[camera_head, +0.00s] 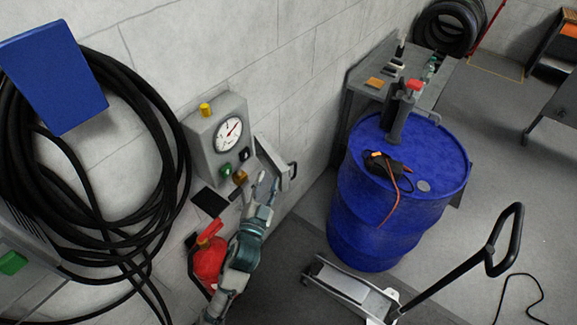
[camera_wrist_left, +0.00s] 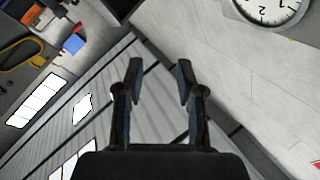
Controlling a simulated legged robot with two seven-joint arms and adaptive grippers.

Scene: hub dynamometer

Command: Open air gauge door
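The grey air gauge box (camera_head: 203,149) is on the wall, with a white round dial (camera_head: 228,134) and a yellow knob on top. The dial also shows at the upper right of the left wrist view (camera_wrist_left: 270,8). My right gripper is not in view.
A red extinguisher-like object (camera_head: 209,262) is beside my left arm. A blue drum (camera_head: 375,220) with tools on top and a floor jack (camera_head: 348,288) stand to the right. Coiled black hose (camera_head: 165,150) hangs on the wall at left. Some floor at right is clear.

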